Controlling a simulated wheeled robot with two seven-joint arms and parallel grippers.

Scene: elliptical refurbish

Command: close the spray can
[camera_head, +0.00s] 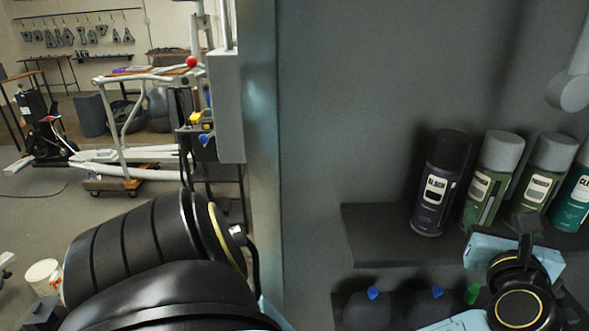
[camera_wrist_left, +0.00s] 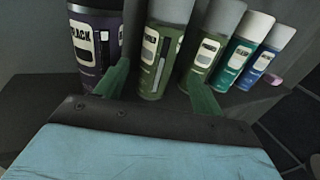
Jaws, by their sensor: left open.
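Several spray cans stand upright in a row on a dark shelf. The black-capped can (camera_head: 440,182) with a purple-black body is leftmost; it also shows at the left of the left wrist view (camera_wrist_left: 95,40). Beside it are a green can with a grey cap (camera_head: 492,178), a second green can (camera_head: 545,175) and a teal can (camera_head: 574,197). Each can seen in the head view has a cap on. My left gripper (camera_head: 503,232) is at the shelf front. In the left wrist view its open fingers (camera_wrist_left: 160,82) point toward the first green can, one toward each side. Contact cannot be told.
Dark bottles with blue caps (camera_head: 437,305) stand below the shelf (camera_head: 385,233), partly hidden by my arm. A grey wall panel backs the cans. To the left lies an open workshop floor with a wheeled frame (camera_head: 120,130) and a white bucket (camera_head: 43,276).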

